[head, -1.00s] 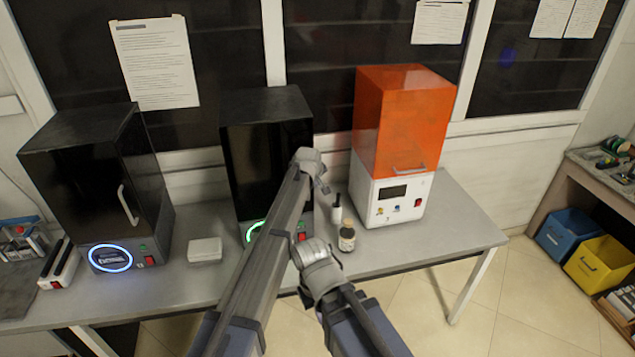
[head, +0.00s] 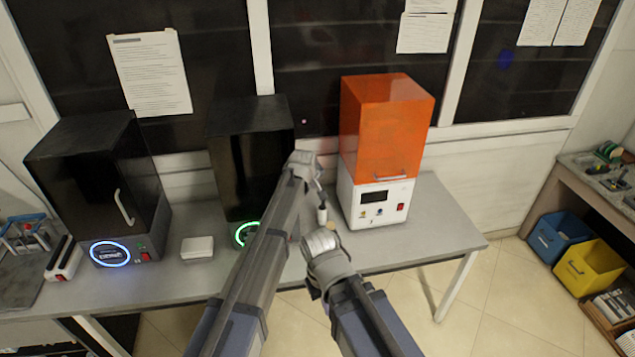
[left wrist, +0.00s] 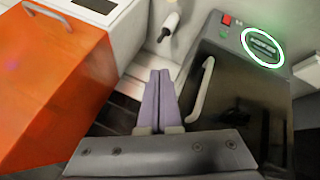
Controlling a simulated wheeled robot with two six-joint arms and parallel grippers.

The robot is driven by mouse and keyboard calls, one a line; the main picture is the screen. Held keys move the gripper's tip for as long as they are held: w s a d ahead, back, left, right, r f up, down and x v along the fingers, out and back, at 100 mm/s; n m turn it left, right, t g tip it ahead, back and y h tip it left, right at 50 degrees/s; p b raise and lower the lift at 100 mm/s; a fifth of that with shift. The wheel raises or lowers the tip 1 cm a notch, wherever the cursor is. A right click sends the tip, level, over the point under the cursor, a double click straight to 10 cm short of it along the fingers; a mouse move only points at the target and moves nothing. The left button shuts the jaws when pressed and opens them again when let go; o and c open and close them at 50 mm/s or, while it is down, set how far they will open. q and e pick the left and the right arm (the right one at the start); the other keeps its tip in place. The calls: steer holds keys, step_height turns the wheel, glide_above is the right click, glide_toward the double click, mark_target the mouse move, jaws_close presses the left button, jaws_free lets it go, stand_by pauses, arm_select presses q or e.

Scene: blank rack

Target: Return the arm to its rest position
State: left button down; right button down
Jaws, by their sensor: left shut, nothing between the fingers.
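My own arm links (head: 245,275) rise from the bottom of the head view, and a grey wrist part lies in front of the gap between the middle black machine and the orange-topped machine. No fingertips can be made out in the head view. In the left wrist view my left gripper (left wrist: 158,95) shows two purple fingers closed together with nothing between them. The orange hood (left wrist: 50,85) is on its left and the black machine's door (left wrist: 235,110) on its right. My right gripper's fingers are not seen.
A grey bench (head: 440,225) carries the left black machine (head: 95,175), middle black machine (head: 250,155), orange-topped machine (head: 385,130) and a small white box (head: 197,247). A white bottle (head: 321,214) stands close to my arm. Open floor (head: 500,290) lies to the right.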

arm_select(q)
steer(key=shift+a+f, duration=0.1)
steer(key=shift+a, duration=0.05)
steer(key=s+a+f+m+g+y, duration=0.1)
steer(key=s+a+m+g, duration=0.1)
steer(key=s+a, duration=0.75)
steer(key=s+a+f+m+g, duration=0.2)
steer(key=s+a, duration=0.3)
steer(key=s, duration=1)
steer(key=s+a+f+m+g+y, duration=0.1)
steer(key=s+a+m+g, duration=0.1)
steer(key=s+a, duration=0.8)
steer(key=s+d+f+m+g+y+b, duration=0.1)
steer(key=s+d+f+m+b, duration=0.2)
steer(key=s+d+f+b, duration=0.4)
steer(key=d+f+b, duration=0.6)
steer(key=f+b, duration=0.1)
steer(key=shift+d+f+m+b, duration=0.2)
steer(key=shift+f+m+b, duration=0.1)
steer(key=shift+f+b, duration=0.1)
